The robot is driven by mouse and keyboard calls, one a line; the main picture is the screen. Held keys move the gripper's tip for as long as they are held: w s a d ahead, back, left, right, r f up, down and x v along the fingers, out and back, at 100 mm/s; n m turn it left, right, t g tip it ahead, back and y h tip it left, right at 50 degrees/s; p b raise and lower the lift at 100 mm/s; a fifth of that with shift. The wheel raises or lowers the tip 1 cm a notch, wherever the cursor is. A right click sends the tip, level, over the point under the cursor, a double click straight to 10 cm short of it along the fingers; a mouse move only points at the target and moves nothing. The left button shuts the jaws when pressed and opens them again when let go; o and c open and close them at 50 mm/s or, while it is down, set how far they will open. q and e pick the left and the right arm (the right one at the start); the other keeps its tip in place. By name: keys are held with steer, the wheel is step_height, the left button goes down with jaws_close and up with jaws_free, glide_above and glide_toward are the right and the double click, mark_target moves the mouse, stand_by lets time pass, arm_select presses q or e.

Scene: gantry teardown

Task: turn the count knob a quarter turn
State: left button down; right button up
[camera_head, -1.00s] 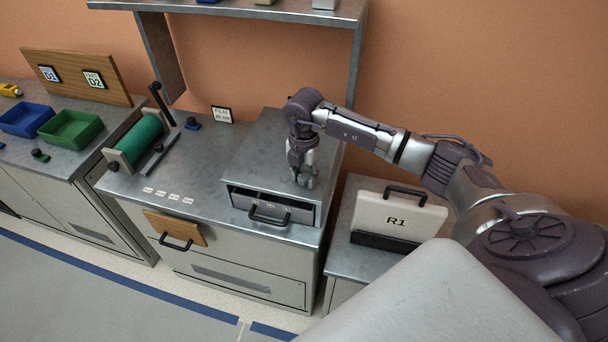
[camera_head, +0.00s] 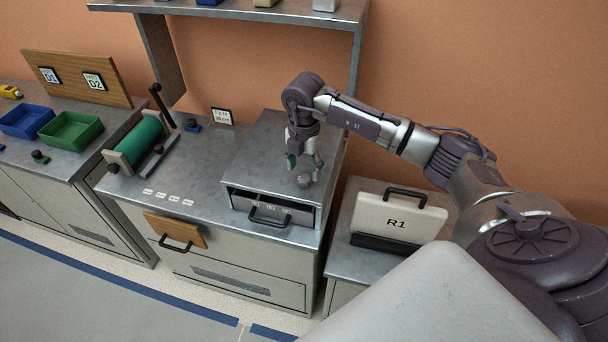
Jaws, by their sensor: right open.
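A small round grey knob (camera_head: 304,181) sits on the top of the metal box (camera_head: 262,155), near its front right; I take it to be the count knob. Its marking, if any, is too small to read. My right gripper (camera_head: 305,168) points down just above the knob, with its fingers spread and nothing seen between them. The fingertips appear clear of the knob, though the exact gap is hard to tell. My left gripper is not in view.
A grey case marked R1 (camera_head: 397,222) stands to the right. A green roller (camera_head: 138,140) and a black lever (camera_head: 161,102) are on the left of the bench. A shelf (camera_head: 240,10) hangs above.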

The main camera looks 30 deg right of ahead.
mark_target(304, 178)
step_height(304, 178, up, 8)
steer(key=shift+a, duration=0.1)
stand_by(0.6)
